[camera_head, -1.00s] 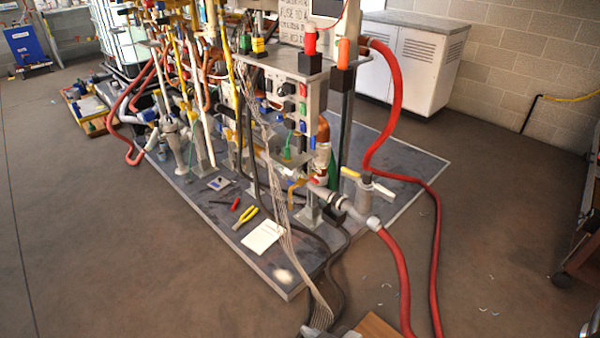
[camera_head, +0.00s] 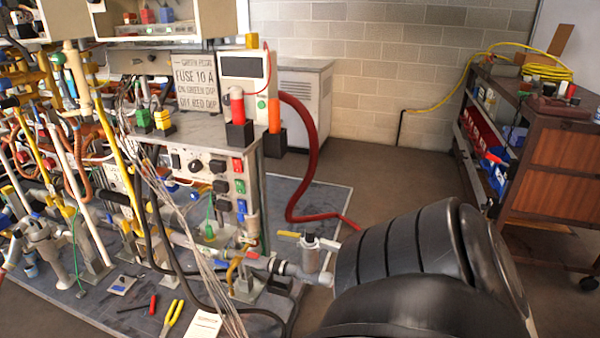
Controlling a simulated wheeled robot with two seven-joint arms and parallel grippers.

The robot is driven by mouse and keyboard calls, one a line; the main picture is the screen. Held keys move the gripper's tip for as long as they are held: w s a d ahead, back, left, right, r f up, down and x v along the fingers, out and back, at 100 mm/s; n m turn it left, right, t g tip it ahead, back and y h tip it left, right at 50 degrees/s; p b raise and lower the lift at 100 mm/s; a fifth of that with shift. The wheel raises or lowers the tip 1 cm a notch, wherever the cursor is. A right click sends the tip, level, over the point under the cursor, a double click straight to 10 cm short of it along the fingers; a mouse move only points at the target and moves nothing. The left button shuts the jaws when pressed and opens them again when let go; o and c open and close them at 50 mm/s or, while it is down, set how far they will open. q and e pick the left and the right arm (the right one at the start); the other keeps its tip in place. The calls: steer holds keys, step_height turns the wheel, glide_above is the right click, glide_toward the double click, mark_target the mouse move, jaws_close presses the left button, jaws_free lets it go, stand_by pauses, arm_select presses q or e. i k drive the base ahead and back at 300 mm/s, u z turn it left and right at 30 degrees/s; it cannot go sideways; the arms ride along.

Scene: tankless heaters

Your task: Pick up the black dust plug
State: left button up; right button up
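I cannot pick out the black dust plug for certain. Several small black plug-like pieces sit on the front of the grey panel box (camera_head: 205,158), among them an upper black piece (camera_head: 217,167) and a lower black piece (camera_head: 225,205). Red, green and blue pieces are in a column just right of them. A large dark segmented link of my own arm fills the lower right and hides the floor and part of the platform there. Neither of my grippers shows.
The panel stands on a grey platform (camera_head: 315,203) crowded with pipes, hoses and cables. A red hose (camera_head: 308,150) arcs right of the panel. Pliers (camera_head: 172,317) and a paper sheet (camera_head: 204,325) lie in front. A wooden tool cart (camera_head: 560,165) stands right, with open floor between.

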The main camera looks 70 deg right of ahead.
mark_target(309, 240)
steer(key=z, duration=0.7)
steer(key=i, duration=0.7)
steer(key=z, duration=0.8)
steer(key=i, duration=0.55)
